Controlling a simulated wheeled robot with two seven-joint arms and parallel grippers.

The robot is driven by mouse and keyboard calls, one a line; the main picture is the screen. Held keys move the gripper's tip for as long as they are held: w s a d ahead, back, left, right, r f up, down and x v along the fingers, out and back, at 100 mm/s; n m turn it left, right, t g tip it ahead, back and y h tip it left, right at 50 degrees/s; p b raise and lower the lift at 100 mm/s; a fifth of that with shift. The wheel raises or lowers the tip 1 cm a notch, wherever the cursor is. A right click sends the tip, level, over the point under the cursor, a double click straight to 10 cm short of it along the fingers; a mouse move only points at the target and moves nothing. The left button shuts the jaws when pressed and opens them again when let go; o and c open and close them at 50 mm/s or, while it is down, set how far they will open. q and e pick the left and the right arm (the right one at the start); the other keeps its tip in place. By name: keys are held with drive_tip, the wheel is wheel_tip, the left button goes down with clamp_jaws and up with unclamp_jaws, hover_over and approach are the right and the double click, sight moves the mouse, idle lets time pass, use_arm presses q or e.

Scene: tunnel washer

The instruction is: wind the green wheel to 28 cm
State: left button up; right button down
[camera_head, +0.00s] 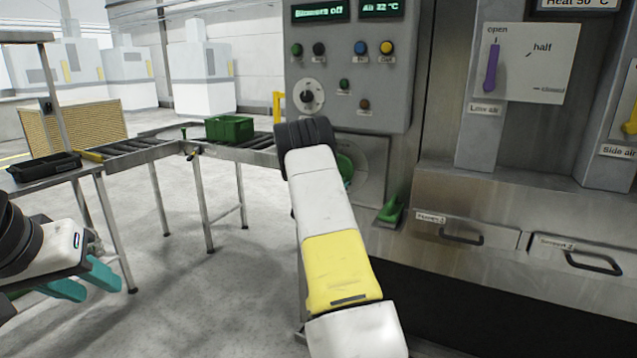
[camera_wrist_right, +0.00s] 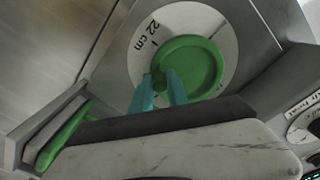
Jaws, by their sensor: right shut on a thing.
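The green wheel (camera_wrist_right: 203,66) is mounted on a pale round plate (camera_wrist_right: 143,60) that reads "22 cm" beside a short mark. In the head view only a sliver of the wheel (camera_head: 345,166) shows past my right arm. My right gripper (camera_wrist_right: 167,86) has its teal fingers at the wheel's lower-left rim in the wrist view and is shut on it. The exact grip between the fingertips is partly hidden. My left gripper (camera_head: 84,284) is open and empty at the lower left of the head view, far from the wheel.
A green lever (camera_head: 391,211) sticks out below right of the wheel. A control panel (camera_head: 347,75) with knobs and buttons is above. Drawers with handles (camera_head: 461,236) are to the right. A roller conveyor (camera_head: 150,146) with a green crate (camera_head: 229,128) stands at left; open floor lies before it.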

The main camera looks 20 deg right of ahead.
drive_tip(key=shift+w+a+f+m, duration=0.25)
drive_tip(key=shift+a+f+m, duration=0.2)
drive_tip(key=shift+m, duration=0.55)
drive_tip(key=shift+w, duration=0.1)
drive_tip(key=c, duration=1.3)
unclamp_jaws()
drive_tip(key=shift+d+r, duration=0.1)
drive_tip(key=v, duration=0.8)
drive_tip(key=shift+d, duration=0.1)
